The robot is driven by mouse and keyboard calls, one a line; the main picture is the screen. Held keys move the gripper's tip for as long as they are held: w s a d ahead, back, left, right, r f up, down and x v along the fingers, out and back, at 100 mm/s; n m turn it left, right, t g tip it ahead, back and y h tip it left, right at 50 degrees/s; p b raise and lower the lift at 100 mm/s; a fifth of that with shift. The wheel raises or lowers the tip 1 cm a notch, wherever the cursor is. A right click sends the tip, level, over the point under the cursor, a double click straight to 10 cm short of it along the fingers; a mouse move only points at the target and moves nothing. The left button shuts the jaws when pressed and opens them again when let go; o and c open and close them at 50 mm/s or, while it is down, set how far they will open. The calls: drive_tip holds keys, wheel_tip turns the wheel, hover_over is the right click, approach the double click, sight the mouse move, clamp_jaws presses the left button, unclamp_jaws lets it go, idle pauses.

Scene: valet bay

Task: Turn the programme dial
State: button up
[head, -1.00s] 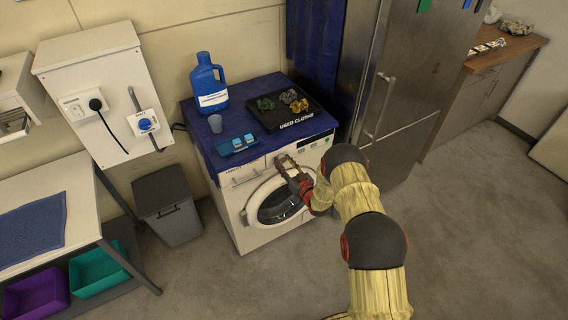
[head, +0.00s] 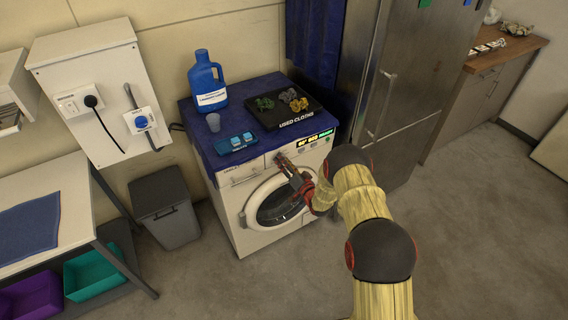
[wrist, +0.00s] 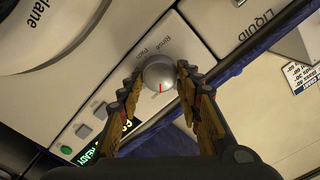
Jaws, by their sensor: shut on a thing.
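The programme dial (wrist: 159,75) is a round silver knob with a red pointer line on the washing machine's white front panel. In the wrist view it sits between my fingertips, and printed words lie beside it. My gripper (wrist: 158,80) is shut on the dial, one finger on each side; it also shows in the head view (head: 281,158), at the top of the machine's front. The washing machine (head: 250,232) stands with its round door closed. Its display (head: 316,139) is lit with yellow and green text. In the head view my gripper hides the dial.
A grey bin (head: 166,208) is left, a steel fridge (head: 390,75) right. The floor in front is clear.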

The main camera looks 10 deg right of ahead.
drive_tip(key=shift+m, duration=0.3)
drive_tip(key=o, duration=1.1)
drive_tip(key=shift+o, duration=0.2)
drive_tip(key=v, duration=1.2)
